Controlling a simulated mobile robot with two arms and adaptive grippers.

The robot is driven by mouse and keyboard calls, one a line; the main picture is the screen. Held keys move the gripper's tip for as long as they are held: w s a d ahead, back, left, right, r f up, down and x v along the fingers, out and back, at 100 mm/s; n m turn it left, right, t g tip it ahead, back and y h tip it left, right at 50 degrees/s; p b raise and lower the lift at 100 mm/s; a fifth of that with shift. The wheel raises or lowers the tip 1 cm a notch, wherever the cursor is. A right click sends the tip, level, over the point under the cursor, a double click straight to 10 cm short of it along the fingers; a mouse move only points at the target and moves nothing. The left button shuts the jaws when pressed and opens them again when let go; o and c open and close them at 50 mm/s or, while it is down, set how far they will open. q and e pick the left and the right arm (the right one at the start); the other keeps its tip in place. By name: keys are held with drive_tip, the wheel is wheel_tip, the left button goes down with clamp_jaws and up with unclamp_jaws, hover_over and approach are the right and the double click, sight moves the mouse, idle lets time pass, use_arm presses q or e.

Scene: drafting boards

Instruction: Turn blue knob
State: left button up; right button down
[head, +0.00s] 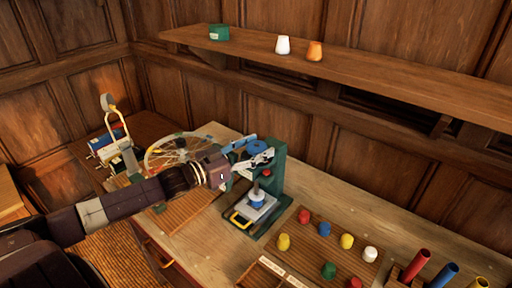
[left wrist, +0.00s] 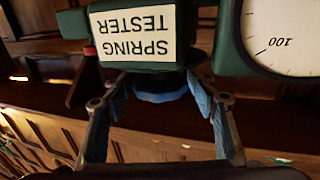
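The blue knob (head: 257,147) is a round disc on top of the green spring tester (head: 274,180). In the left wrist view the blue knob (left wrist: 160,90) shows under the tester's labelled green head, partly hidden by it. My left gripper (head: 261,146) reaches in from the left at the tester's top. Its fingers (left wrist: 155,92) are apart, one on each side of the knob. A gap shows at the left finger; I cannot tell whether the right finger touches. My right gripper is in neither view.
A white dial (left wrist: 285,35) sits beside the tester's label. A spoked wheel (head: 175,152) stands left on the table. Coloured knobs on a board (head: 312,240) and coloured tubes (head: 415,265) are at the right. A shelf (head: 370,75) runs above.

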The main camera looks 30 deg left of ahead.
use_arm(q)
drive_tip(key=shift+o, duration=0.6)
drive_tip(key=shift+w, duration=0.15)
drive_tip(key=shift+v, duration=1.15)
drive_tip(key=v, duration=0.9)
drive_tip(key=shift+s+a, duration=0.2)
drive_tip(key=shift+s, duration=0.15)
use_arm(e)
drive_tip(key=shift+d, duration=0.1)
use_arm(q)
drive_tip(key=shift+f, duration=0.1)
